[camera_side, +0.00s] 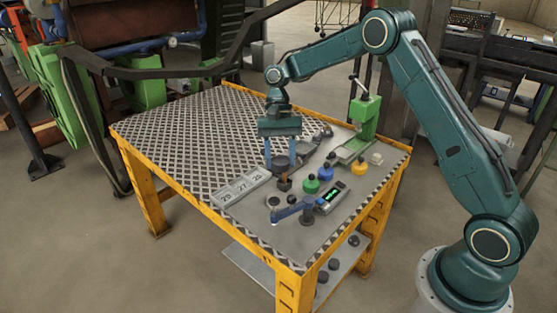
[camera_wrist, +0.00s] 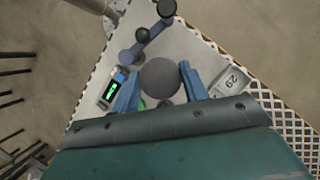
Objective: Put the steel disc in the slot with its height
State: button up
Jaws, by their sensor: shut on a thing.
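My gripper (camera_side: 282,160) points down over the table, its two blue fingers shut on the dark grey round steel disc (camera_side: 281,161). In the wrist view the disc (camera_wrist: 160,77) lies between the fingertips (camera_wrist: 159,84). The disc appears held above the tabletop. The grey slot tray (camera_side: 228,197) lies to the left and nearer the side camera, with labels reading 25, 27 and 29; the 29 end also shows in the wrist view (camera_wrist: 228,84). A gauge with a lit green display (camera_side: 331,197) stands near the front; its digits are too small to read.
A blue jointed arm device (camera_side: 292,211) stands beside the gauge. Green (camera_side: 311,185), blue (camera_side: 325,173) and yellow (camera_side: 341,169) containers stand right of my gripper. A green press (camera_side: 363,118) is at the back right. The patterned table left of the tray is clear (camera_side: 180,140).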

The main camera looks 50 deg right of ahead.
jog(key=n, duration=0.1)
jog(key=s+a+n+h, duration=0.1)
jog(key=n, duration=0.1)
jog(key=f+n, duration=0.1)
jog(key=shift+s+a+g+h, duration=0.15)
jog(key=shift+s+g+h, duration=0.15)
jog(key=shift+g, duration=0.1)
jog(key=shift+s+a+f+n+h, duration=0.1)
jog(key=shift+s+a+n+h, duration=0.15)
jog(key=shift+n, duration=0.5)
jog(key=shift+s+a+f+n+h, duration=0.15)
jog(key=shift+s+n+h, duration=0.15)
jog(key=shift+n, duration=0.5)
jog(key=shift+s+a+f+n+h, duration=0.1)
jog(key=shift+s+a+n+h, duration=0.15)
jog(key=shift+n, duration=0.5)
jog(key=shift+s, duration=0.1)
jog(key=shift+d, duration=0.1)
